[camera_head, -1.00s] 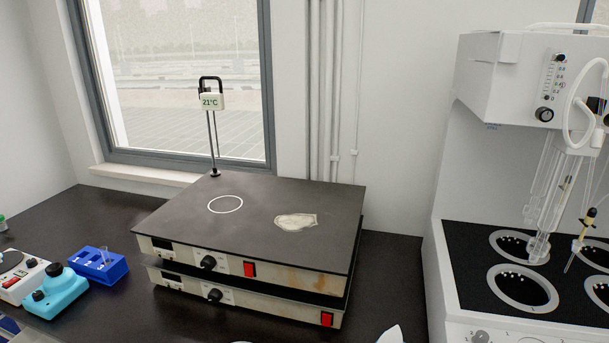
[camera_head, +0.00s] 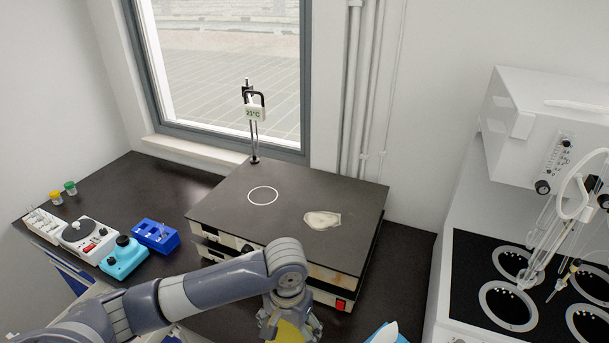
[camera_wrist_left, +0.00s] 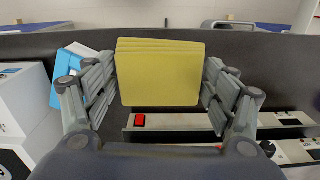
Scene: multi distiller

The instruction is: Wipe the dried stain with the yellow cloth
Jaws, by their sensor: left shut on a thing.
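The dried stain (camera_head: 322,219) is a pale, irregular patch on the right part of the dark top plate of the hotplate (camera_head: 234,215). My left gripper (camera_head: 285,328) is in front of the hotplate, at the bottom of the head view. It is shut on the yellow cloth (camera_head: 292,334), which shows only partly there. In the left wrist view the yellow cloth (camera_wrist_left: 160,75) appears as a folded, layered square between the two fingers of the left gripper (camera_wrist_left: 158,95). The cloth is apart from the stain. My right gripper is not in view.
A blue tube rack (camera_head: 155,236) and a light-blue device (camera_head: 122,258) are on the left. A distiller with glassware (camera_head: 510,270) is on the right. A white ring (camera_head: 263,195) marks the plate.

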